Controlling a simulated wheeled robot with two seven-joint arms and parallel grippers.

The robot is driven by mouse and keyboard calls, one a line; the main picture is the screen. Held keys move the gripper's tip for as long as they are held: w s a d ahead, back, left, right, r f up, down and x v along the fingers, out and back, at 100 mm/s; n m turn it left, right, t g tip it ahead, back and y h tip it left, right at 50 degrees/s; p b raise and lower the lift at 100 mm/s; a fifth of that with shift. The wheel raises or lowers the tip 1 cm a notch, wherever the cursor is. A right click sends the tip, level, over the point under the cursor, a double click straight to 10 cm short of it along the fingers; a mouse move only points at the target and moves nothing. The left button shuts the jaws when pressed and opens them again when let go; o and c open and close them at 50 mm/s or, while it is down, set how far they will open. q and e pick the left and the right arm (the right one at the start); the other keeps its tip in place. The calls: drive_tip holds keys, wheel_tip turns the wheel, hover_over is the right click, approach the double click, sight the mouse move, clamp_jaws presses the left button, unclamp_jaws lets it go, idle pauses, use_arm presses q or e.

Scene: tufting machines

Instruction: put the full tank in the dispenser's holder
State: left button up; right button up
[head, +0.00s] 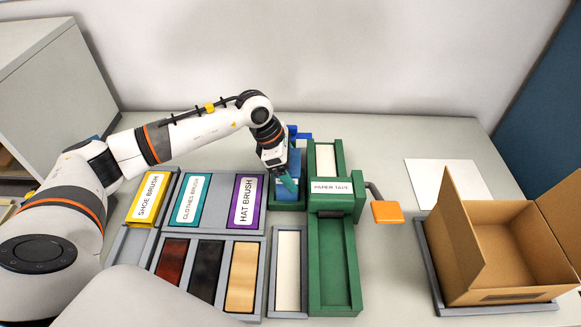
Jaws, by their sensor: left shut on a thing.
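The dispenser is the green machine labelled PAPER TAPE (333,240) in the middle of the table. A blue tank (287,191) is at its left side, at the low green holder (288,206), which is partly hidden. My left gripper (288,184) reaches in from the left and is shut on the blue tank, covering part of it. I cannot tell whether the tank rests fully in the holder or is slightly above it. My right gripper is not in view.
Left of the dispenser is a grey rack (212,236) with labelled brush slots and several coloured blocks. A white strip tray (287,270) stands in front. An orange-handled lever (387,211) juts out right. An open cardboard box (500,240) and white sheet (442,173) lie farther right.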

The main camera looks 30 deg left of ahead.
use_arm(q)
drive_tip(key=shift+r, duration=0.1)
drive_tip(key=o, duration=1.2)
drive_tip(key=shift+s, duration=0.1)
drive_tip(key=shift+r+p, duration=2.45)
drive_tip(key=shift+r, duration=2)
